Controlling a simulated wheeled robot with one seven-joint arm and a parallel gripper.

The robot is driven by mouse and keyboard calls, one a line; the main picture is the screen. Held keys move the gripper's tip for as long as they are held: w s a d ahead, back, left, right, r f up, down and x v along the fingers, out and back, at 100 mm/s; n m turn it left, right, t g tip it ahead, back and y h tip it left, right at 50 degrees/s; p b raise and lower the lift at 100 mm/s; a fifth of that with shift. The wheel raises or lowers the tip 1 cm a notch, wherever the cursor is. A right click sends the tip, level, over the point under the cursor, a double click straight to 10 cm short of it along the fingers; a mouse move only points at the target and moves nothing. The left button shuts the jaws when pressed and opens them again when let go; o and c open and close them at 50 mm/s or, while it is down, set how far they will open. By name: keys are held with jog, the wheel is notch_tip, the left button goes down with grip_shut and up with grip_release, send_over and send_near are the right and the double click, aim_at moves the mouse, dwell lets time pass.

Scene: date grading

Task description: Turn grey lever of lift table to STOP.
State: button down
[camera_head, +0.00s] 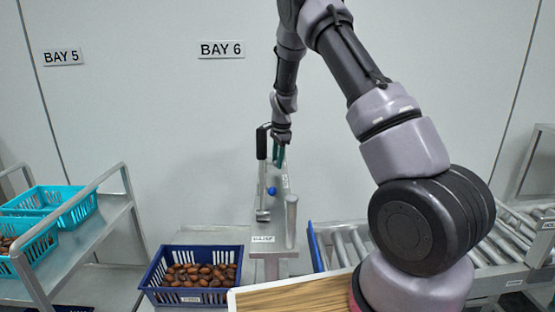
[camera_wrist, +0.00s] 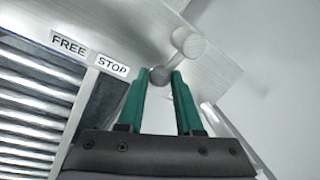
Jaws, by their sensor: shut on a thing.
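The grey lever (camera_wrist: 160,76) of the lift table shows in the wrist view as a round knob on a short arm, which runs up and right to a larger pale round part (camera_wrist: 193,46). My gripper (camera_wrist: 161,73) has its two teal fingers closed on the knob, one on each side. The STOP label (camera_wrist: 112,66) is just left of the knob, and the FREE label (camera_wrist: 69,45) lies further left. In the head view my gripper (camera_head: 279,157) is at the far end of the lift table's metal frame (camera_head: 270,245); the lever cannot be made out there.
A black-handled upright (camera_head: 262,145) and a blue ball (camera_head: 272,190) stand close to my gripper. A dark blue crate of dates (camera_head: 195,252) is left of the frame. Roller conveyors (camera_head: 345,245) lie right. A trolley (camera_head: 95,235) with turquoise crates stands at far left.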

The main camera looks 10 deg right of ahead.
jog(key=m, duration=0.1)
jog(key=s+a+m, duration=0.1)
jog(key=m, duration=0.2)
jog(key=shift+s+a+h, duration=0.25)
jog(key=shift+s+h, duration=0.15)
jog(key=shift+s+a+m+h, duration=0.15)
jog(key=shift+s+a+m, duration=0.15)
jog(key=shift+m, duration=0.65)
jog(key=shift+s+a+m+h, duration=0.15)
jog(key=shift+a+m, duration=0.15)
jog(key=shift+m, duration=0.65)
jog(key=c, duration=0.6)
grip_release()
jog(key=shift+a, duration=0.1)
jog(key=v, duration=1)
jog(key=shift+r, duration=0.4)
